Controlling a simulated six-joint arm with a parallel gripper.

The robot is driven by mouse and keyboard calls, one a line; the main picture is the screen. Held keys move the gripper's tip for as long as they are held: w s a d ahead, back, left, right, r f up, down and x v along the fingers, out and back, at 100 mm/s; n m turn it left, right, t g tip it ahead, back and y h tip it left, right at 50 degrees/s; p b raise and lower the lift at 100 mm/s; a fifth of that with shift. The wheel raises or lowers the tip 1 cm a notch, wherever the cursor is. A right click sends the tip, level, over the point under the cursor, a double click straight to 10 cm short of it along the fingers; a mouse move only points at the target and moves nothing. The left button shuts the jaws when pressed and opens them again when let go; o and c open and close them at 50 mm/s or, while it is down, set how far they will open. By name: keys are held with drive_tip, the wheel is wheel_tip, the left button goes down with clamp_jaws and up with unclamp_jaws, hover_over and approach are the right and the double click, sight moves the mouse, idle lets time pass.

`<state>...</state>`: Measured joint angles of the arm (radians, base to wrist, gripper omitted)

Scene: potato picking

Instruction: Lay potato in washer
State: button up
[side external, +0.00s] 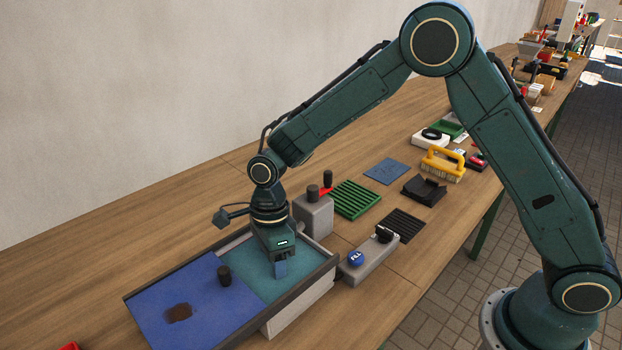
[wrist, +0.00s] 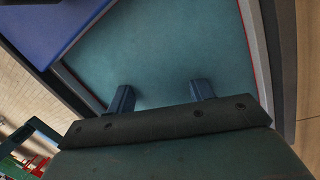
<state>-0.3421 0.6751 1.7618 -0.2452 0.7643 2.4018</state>
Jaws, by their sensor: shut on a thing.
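The washer is a long grey-rimmed box (side external: 325,262) with a teal basin (side external: 240,250) at its right end and a blue panel (side external: 160,290) at its left. A black knob (side external: 224,276) stands on the blue panel. My gripper (side external: 280,270) points down into the teal basin. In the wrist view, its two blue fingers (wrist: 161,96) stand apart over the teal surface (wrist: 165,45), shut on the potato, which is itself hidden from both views. The blue panel's edge (wrist: 50,25) shows at the upper left there.
A dark brown patch (side external: 179,313) lies on the blue panel. Beside the basin are a grey block with a black knob (side external: 313,215), a green ribbed rack (side external: 354,198) and a grey control box with a blue button (side external: 368,262). A yellow-handled brush (side external: 442,165) lies farther back.

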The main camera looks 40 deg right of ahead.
drive_tip(key=shift+f, duration=0.15)
drive_tip(key=o, duration=1)
drive_tip(key=shift+w+d+r, duration=0.25)
drive_tip(key=shift+d+r, duration=0.05)
drive_tip(key=shift+r, duration=1.75)
drive_tip(key=shift+w+d+r, duration=0.25)
drive_tip(key=shift+r, duration=1.75)
drive_tip(key=shift+w+d+r, duration=0.25)
drive_tip(key=shift+d+r, duration=0.05)
drive_tip(key=shift+r, duration=1.75)
